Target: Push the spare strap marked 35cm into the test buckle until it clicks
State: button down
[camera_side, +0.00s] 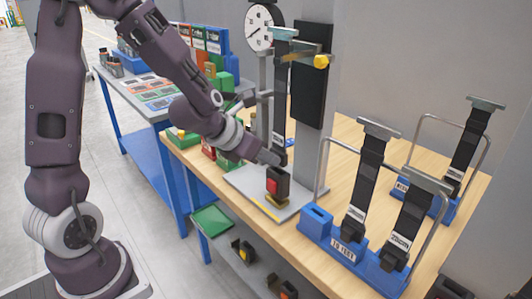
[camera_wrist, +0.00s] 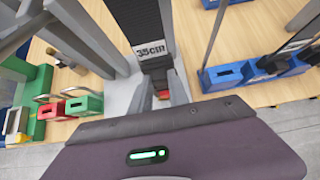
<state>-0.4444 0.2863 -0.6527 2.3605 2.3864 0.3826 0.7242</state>
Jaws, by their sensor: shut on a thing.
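The black strap marked 35cm (camera_wrist: 151,48) stands upright in my gripper, its label facing the wrist camera. In the side view the strap (camera_side: 280,95) rises to a grey metal plate at its top. My gripper (camera_side: 274,157) is shut on the strap's lower end; its fingers (camera_wrist: 161,92) lie on either side of it. The test buckle (camera_side: 277,184), dark with a red button, stands directly below on the grey stand base. Its red part shows just past the fingers in the wrist view (camera_wrist: 164,95). The fingers hide the strap's tip, so I cannot tell whether it has entered the buckle.
The test stand's column (camera_side: 307,150) is close behind the strap, with a yellow knob (camera_side: 321,61) and a round dial (camera_side: 259,27).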

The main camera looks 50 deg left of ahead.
jog(key=shift+f, duration=1)
jog(key=c, duration=1.2)
grip_release()
jog(key=shift+o, duration=0.2)
jog(key=v, duration=0.7)
